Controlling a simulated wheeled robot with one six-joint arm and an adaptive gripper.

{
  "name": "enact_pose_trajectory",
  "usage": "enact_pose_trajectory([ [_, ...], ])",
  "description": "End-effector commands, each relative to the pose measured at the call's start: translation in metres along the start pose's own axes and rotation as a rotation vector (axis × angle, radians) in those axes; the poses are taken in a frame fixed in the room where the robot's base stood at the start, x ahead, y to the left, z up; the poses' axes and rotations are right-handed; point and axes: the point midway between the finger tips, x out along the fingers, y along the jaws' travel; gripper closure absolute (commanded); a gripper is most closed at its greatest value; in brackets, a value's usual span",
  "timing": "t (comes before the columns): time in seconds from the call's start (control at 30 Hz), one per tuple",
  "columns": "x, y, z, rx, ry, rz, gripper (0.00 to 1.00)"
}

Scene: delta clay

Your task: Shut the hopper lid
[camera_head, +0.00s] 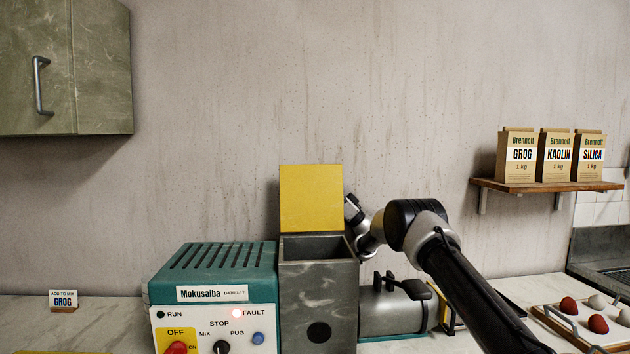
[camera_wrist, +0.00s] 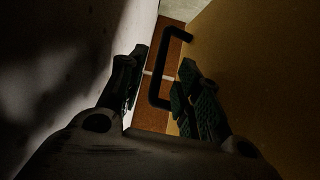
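The yellow hopper lid (camera_head: 311,198) stands upright, open, at the back of the grey hopper (camera_head: 319,290), whose dark inside shows. My gripper (camera_head: 353,209) is at the lid's right edge, between lid and wall; its fingertips are hidden from the head camera. In the wrist view the lid's shaded face (camera_wrist: 265,75) fills the right side, with a black bar handle (camera_wrist: 156,65) on it. My gripper's two fingers (camera_wrist: 160,83) are spread apart, with the handle ahead and partly between them. I cannot tell whether they touch it.
The teal Mokusaiba machine (camera_head: 215,275) stands left of the hopper, its red FAULT lamp lit. A grey cylinder (camera_head: 392,308) lies to the right. The wall (camera_head: 200,130) is close behind the lid. A shelf (camera_head: 545,186) with three paper bags hangs at the right.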

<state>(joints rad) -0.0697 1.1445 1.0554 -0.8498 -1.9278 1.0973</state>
Motion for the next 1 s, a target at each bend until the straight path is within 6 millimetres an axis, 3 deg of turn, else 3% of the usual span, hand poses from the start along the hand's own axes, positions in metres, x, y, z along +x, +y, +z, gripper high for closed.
enact_pose_trajectory([
  [0.2,0.027,0.000,-0.001,-0.001,0.001,0.000,0.66],
  [0.53,0.032,0.000,-0.001,-0.001,0.001,0.002,0.66],
  [0.73,0.032,0.000,-0.001,-0.001,0.001,0.002,1.00],
  [1.0,0.033,0.000,0.000,-0.001,0.001,0.002,1.00],
])
